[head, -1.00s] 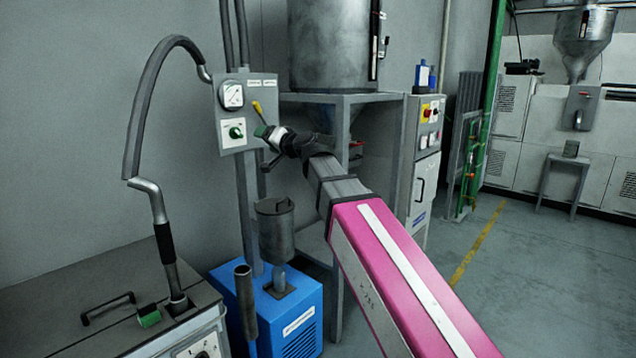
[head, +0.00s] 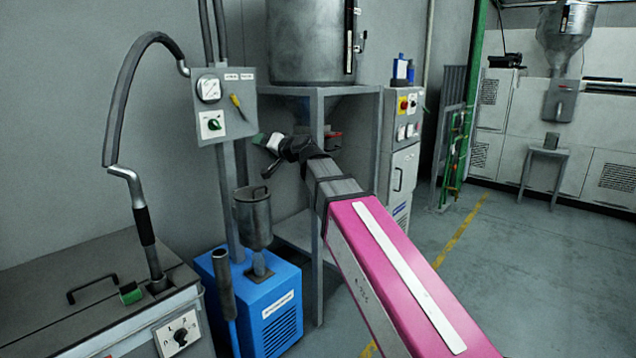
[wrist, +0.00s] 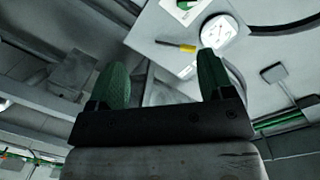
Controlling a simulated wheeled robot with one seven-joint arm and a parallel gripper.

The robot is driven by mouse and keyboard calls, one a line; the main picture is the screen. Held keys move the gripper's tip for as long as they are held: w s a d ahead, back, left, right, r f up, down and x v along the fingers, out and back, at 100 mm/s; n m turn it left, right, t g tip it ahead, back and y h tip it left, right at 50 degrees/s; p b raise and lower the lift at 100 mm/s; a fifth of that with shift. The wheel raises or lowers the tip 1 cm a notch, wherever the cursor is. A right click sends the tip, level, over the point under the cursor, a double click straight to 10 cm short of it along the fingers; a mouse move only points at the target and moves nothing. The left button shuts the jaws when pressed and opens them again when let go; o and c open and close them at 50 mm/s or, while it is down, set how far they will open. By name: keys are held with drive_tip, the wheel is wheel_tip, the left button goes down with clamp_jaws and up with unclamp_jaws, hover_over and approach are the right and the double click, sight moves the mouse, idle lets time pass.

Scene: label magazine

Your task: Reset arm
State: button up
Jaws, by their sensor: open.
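My arm, with its pink link, reaches out from the lower right in the head view. My gripper (head: 270,142) is at its far end, just right of a grey control panel (head: 243,127). In the wrist view my gripper (wrist: 160,82) has its two green fingers well apart, with nothing held between them. The panel also shows in the wrist view (wrist: 155,22), beyond the fingers, with its round gauge (wrist: 219,31) and yellow-handled lever (wrist: 178,46). In the head view a gap shows between my gripper and the panel's right edge.
A blue unit (head: 240,318) with a metal canister (head: 254,222) stands below the panel. A grey bench with a curved hose (head: 116,125) is at left. A steel hopper (head: 310,42) on a frame stands behind my arm. Open floor (head: 520,250) lies to the right.

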drive_tip(key=s+d+f+g+h, duration=0.15)
drive_tip(key=d+f, duration=0.35)
drive_tip(key=f, duration=0.5)
drive_tip(key=s+d+f+g+h, duration=0.1)
drive_tip(key=d+f+g+h, duration=0.15)
drive_tip(key=d+f, duration=0.55)
drive_tip(key=s+d+f+g+h, duration=0.1)
drive_tip(key=d+f+h, duration=0.2)
drive_tip(key=f, duration=0.8)
drive_tip(key=s+d+f+g+h, duration=0.3)
drive_tip(key=s+d+f, duration=0.4)
drive_tip(key=d+f, duration=0.2)
drive_tip(key=s+d+f+m+g+h, duration=0.1)
drive_tip(key=s+d+f+g+h, duration=0.1)
drive_tip(key=s+d+f, duration=0.6)
wheel_tip(320, 180, down, 4)
drive_tip(key=shift+s+d+r+g+h, duration=0.1)
drive_tip(key=shift+s+d+g+h, duration=0.3)
drive_tip(key=shift+d, duration=0.8)
